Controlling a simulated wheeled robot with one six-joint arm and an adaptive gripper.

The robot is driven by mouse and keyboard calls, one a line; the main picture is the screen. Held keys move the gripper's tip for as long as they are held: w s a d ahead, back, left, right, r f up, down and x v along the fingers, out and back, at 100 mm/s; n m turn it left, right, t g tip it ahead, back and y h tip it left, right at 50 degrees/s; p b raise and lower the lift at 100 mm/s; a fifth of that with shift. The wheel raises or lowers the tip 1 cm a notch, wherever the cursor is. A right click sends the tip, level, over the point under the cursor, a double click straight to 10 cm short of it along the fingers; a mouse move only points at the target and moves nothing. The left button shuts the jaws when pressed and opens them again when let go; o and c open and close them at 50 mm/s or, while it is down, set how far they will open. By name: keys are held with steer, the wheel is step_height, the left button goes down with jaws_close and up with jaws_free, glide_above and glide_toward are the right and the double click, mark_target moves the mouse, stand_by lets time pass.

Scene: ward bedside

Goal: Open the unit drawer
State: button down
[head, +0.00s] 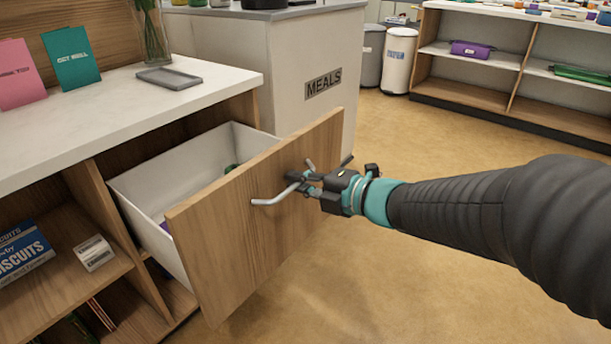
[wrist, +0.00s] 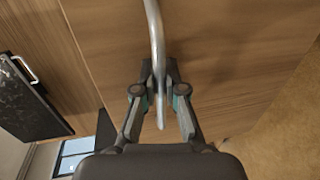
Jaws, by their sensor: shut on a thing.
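The unit drawer (head: 245,220) has a wooden front and a white inner box (head: 150,180). It stands pulled well out of the bedside unit (head: 205,83), and its inside shows from above. A bent metal handle (head: 275,199) runs across the drawer front. My gripper (head: 307,180) is at the handle and shut on it. In the wrist view the handle (wrist: 154,35) passes between the two fingers of my gripper (wrist: 160,85), with the wooden front behind. Something green (head: 231,168) shows inside the drawer, mostly hidden by the front.
A grey tray (head: 168,78), a vase (head: 150,35) and two cards (head: 70,58) stand on the unit's top. A biscuit box (head: 22,250) lies on a shelf below. A cabinet marked MEALS (head: 315,60) stands close behind the drawer. The floor (head: 440,140) to the right is clear.

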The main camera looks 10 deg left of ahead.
steer(key=c, duration=1.5)
jaws_free()
steer(key=shift+d, duration=0.15)
steer(key=v, duration=1.1)
steer(key=shift+s+d+r, duration=0.1)
steer(key=shift+s+d, duration=0.1)
steer(key=shift+d, duration=0.15)
